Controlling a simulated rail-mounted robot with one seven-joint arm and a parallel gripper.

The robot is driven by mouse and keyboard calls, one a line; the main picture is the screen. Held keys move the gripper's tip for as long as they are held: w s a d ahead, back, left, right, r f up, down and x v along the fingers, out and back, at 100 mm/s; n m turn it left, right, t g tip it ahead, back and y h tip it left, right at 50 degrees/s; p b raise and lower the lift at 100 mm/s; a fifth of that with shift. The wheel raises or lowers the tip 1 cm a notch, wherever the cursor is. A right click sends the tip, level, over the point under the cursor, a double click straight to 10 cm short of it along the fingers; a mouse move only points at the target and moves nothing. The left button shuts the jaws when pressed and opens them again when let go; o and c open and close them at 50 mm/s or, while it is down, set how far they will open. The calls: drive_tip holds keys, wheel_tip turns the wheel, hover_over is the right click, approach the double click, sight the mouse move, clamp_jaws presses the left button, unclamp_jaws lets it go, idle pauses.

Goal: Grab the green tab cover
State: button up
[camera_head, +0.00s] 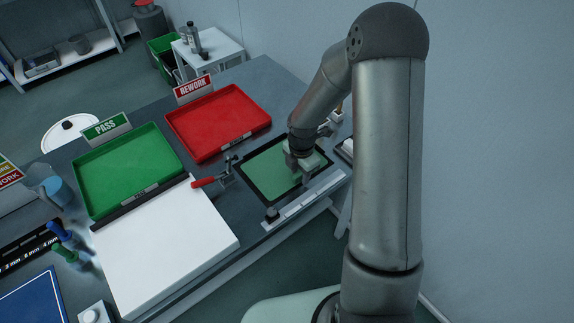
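A green sheet (268,174) lies in a black frame on the right end of the grey workbench. My gripper (296,172) is over the right part of this sheet, pointing down. The gripper body looks pale and greenish and covers part of the sheet. The fingertips are small and unclear, so I cannot tell whether they are apart or touch anything. I cannot make out a separate green tab cover; it may be the sheet itself or be hidden under my gripper.
A red-handled clamp (207,182) stands left of the frame. A red REWORK tray (218,121) and a green PASS tray (128,168) sit behind and left. A white board (165,247) lies in front of the green tray. A pale ruled strip (305,199) edges the bench.

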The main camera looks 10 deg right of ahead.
clamp_jaws()
